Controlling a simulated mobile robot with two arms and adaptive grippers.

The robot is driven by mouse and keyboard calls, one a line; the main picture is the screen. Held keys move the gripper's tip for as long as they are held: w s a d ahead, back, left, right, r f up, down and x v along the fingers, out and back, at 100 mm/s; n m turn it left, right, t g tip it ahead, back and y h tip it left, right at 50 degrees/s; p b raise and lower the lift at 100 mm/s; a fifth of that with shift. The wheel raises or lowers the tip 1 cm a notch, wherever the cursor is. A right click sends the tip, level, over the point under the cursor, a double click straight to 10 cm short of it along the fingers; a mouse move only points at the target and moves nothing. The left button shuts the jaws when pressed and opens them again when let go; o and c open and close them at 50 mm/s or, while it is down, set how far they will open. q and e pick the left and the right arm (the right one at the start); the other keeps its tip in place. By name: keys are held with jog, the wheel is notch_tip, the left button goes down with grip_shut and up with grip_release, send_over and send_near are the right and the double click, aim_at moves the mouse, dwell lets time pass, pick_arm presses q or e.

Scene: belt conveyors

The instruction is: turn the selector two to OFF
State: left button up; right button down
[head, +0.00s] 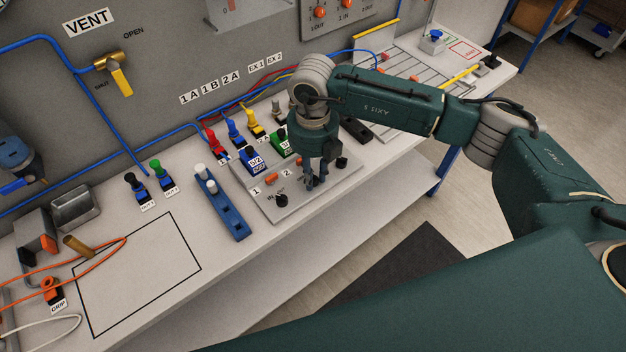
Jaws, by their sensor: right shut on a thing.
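The grey selector panel (262,204) lies on the white bench, with labels 1 and 2 and small orange parts beside them. A black knob (281,200) sits by label 1, next to "IN" and "OUT" lettering. Another black knob (341,162) is at the panel's right. My right gripper (314,184) points down onto the panel between these knobs, in line with label 2. It is shut on the knob of selector two, which its fingers mostly hide. I cannot read that selector's setting. My left gripper is not in view.
Coloured plugs and sockets (252,160) with cables stand just behind the panel. A blue block (224,208) with white pegs lies to its left. A black-outlined area (140,270) on the bench is mostly clear. A yellow valve handle (121,81) is on the wall.

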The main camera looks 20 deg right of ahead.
jog(key=n+b, duration=0.5)
jog(key=shift+w+f+b, duration=0.1)
jog(key=shift+w+b, duration=0.05)
jog(key=shift+b, duration=0.2)
jog(key=shift+r+n+b, duration=0.2)
jog(key=shift+n+b, duration=0.85)
jog(key=shift+n, duration=0.25)
jog(key=c, duration=1.5)
grip_release()
jog(key=shift+r, duration=0.1)
notch_tip(320, 180, up, 12)
jog(key=shift+f, duration=0.1)
